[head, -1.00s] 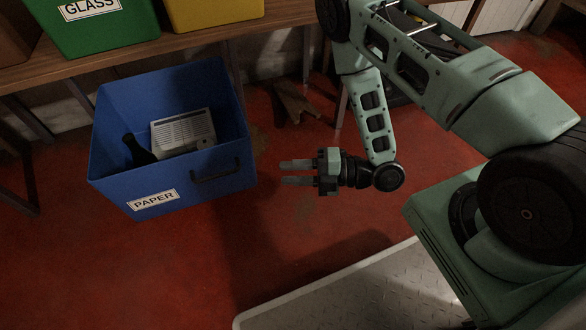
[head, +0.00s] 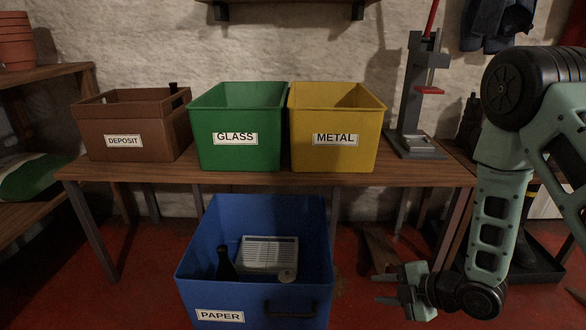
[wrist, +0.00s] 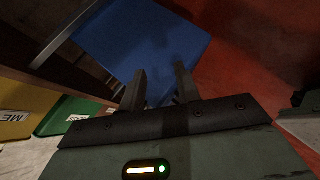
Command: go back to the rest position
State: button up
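My gripper (head: 388,287) is at the lower right in the head view, to the right of the blue PAPER bin and apart from it. Its two fingers are spread with nothing between them. In the wrist view, the fingers of my gripper (wrist: 160,88) stand apart, with the blue bin's side beyond them. The blue PAPER bin (head: 205,279) stands on the floor before the table. It holds a pale radio-like box (head: 268,254) and a dark bottle (head: 225,263).
A wooden table (head: 270,178) carries a brown DEPOSIT box (head: 140,143), a green GLASS bin (head: 236,155), a yellow METAL bin (head: 333,156) and a grey press stand (head: 408,100). A dark bottle neck shows in the DEPOSIT box. A shelf (head: 40,77) stands at the left. Red floor shows around the bin.

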jog(key=w+d+r+m+h, duration=0.1)
jog(key=d+r+m+h, duration=0.5)
jog(key=d+r+m, duration=0.35)
jog(key=s+d+r+m+g+h, duration=0.2)
jog(key=s+r+m+g, duration=0.2)
jog(key=s+r+m, duration=0.65)
jog(key=s+a+r+n+g+p, duration=0.25)
jog(key=s+a+r+p, duration=0.25)
jog(key=s+a, duration=0.3)
jog(key=s+a+r+n+g+p, duration=0.1)
jog(key=s+a+r+n+p, duration=0.35)
jog(key=a, duration=0.65)
notch_tip(320, 180, up, 38)
jog(key=s+m+p, duration=0.1)
jog(key=m+p, duration=0.1)
jog(key=p, duration=3.4)
jog(key=shift+s+d+f+y+p, duration=0.25)
jog(key=shift+d+y+p, duration=0.1)
jog(key=shift+y, duration=0.05)
